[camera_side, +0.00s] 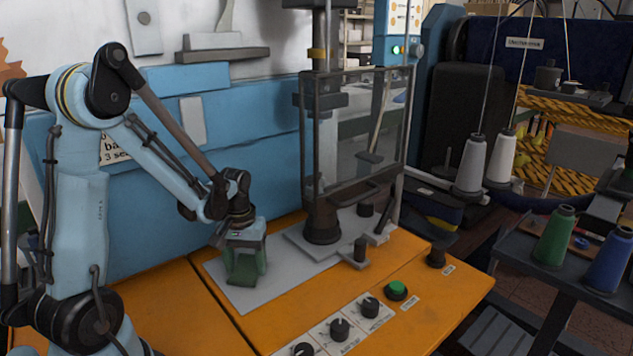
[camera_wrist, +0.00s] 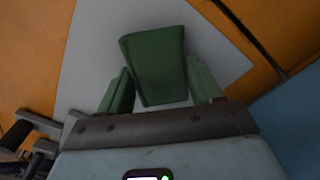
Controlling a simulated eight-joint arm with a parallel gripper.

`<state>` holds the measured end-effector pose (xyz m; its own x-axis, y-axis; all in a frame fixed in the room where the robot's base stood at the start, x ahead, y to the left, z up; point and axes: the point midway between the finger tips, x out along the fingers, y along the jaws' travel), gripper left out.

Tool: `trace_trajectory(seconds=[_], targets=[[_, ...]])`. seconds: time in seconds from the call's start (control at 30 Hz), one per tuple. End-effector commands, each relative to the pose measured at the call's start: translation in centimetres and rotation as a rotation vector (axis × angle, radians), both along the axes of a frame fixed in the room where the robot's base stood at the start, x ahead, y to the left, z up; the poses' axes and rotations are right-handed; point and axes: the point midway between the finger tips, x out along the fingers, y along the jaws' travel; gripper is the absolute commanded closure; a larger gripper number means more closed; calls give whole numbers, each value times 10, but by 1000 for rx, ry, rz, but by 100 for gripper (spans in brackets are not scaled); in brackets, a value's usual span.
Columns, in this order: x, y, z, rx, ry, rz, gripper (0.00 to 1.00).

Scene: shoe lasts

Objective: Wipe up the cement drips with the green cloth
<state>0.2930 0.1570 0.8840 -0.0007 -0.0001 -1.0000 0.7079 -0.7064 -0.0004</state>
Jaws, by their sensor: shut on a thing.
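The green cloth (camera_side: 243,272) is a dark green folded pad at the left end of the pale grey plate on the orange bench. My gripper (camera_side: 246,256) points down over it, with its light green fingers either side of the cloth. In the wrist view the cloth (camera_wrist: 155,62) sits between the two fingers of my gripper (camera_wrist: 159,66), which is shut on it. The cloth is low over the plate; I cannot tell whether it touches. I cannot make out any cement drips in either view; the cloth and gripper hide part of the plate.
The grey plate (camera_side: 268,300) runs right to a press (camera_side: 321,220) with a clear guard (camera_side: 365,130). Black knobs (camera_side: 340,329) and a green button (camera_side: 396,290) line the front. A blue panel (camera_side: 150,200) stands behind. Bare orange bench (camera_side: 160,295) lies left.

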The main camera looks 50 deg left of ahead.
Motion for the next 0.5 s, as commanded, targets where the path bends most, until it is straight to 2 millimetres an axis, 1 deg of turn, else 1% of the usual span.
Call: trace_trajectory(seconds=[0.03,0.1,0.13,0.17,0.5], targets=[[1,0,3,0,0,-1,68],[0,0,21,1,-1,-1,68],[0,-1,27,0,0,-1,68],[0,0,28,0,0,-1,68],[1,0,58,1,-1,-1,68]])
